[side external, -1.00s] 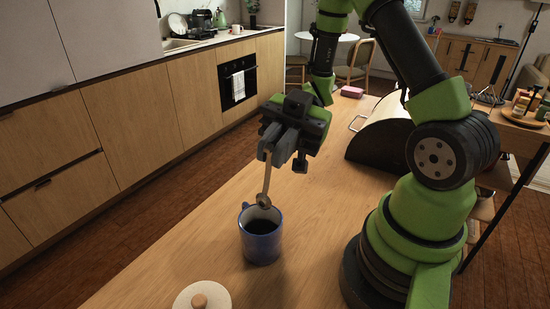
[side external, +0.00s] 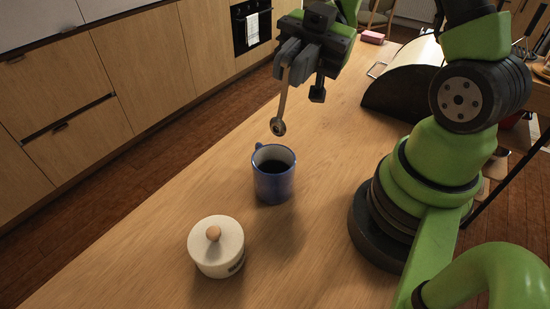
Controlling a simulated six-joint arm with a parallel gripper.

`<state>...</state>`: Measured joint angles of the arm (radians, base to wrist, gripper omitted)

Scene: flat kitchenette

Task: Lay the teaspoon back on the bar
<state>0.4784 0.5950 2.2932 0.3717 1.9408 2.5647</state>
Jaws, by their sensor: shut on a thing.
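The teaspoon (side external: 282,105) hangs from my gripper (side external: 290,68), bowl end down and slightly tilted. My gripper is shut on its upper end. The spoon's bowl is in the air above and just behind the blue mug (side external: 272,183), clear of its rim. The mug stands upright on the wooden bar (side external: 330,150) and holds a dark liquid.
A white lidded jar (side external: 217,250) with a wooden knob stands on the bar in front of the mug. A dark, rounded box (side external: 405,88) and a pink item (side external: 373,37) are farther back. The bar between the mug and the box is clear.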

